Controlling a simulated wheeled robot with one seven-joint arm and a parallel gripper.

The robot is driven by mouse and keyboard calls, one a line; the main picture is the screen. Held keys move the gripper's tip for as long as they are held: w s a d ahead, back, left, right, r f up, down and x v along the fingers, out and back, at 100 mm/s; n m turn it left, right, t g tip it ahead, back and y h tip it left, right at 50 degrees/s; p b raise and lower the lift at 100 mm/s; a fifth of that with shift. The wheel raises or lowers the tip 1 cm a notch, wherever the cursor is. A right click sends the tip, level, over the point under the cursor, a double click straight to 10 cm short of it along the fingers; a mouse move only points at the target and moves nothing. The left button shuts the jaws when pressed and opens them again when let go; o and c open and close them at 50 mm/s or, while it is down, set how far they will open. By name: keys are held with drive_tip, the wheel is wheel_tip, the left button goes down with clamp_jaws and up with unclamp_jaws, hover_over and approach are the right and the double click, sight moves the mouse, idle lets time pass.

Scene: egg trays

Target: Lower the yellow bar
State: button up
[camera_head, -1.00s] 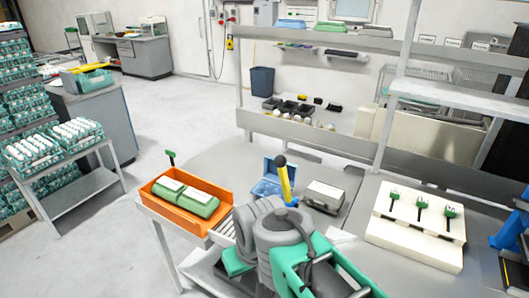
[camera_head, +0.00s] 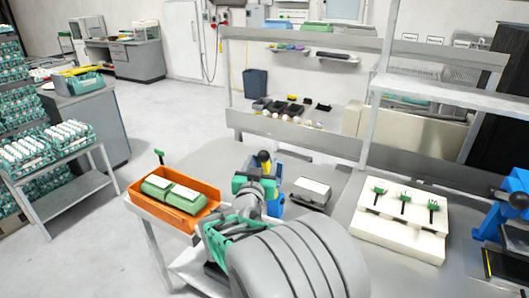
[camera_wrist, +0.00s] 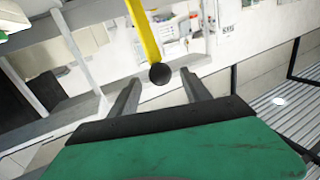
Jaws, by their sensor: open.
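The yellow bar (camera_wrist: 145,30) enters from the top of the wrist view and ends in a black ball knob (camera_wrist: 160,74). The knob shows between the two dark fingers of my gripper (camera_wrist: 161,84), which is open, with a gap on each side. In the head view, my gripper (camera_head: 258,180) is in front of the bar and hides most of it. Only the bar's dark top (camera_head: 264,157) and a little yellow show there. The blue device (camera_head: 277,190) at the bar is partly hidden by my arm.
An orange tray (camera_head: 215,196) with green egg cartons (camera_head: 175,194) stands left of my gripper. A small grey box (camera_head: 311,193) lies to the right. Further right is a white block (camera_head: 400,243) with green-handled tools. A shelf frame (camera_head: 300,125) rises behind the table.

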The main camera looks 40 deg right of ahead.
drive_tip(key=p+x, duration=0.1)
drive_tip(key=x, duration=0.3)
drive_tip(key=p+x, duration=0.1)
drive_tip(key=x, duration=0.2)
drive_tip(key=shift+r+p, duration=0.3)
drive_tip(key=shift+w+d+f, duration=0.1)
drive_tip(key=shift+w+d, duration=0.1)
drive_tip(key=shift+d, duration=0.05)
clamp_jaws()
idle(0.8)
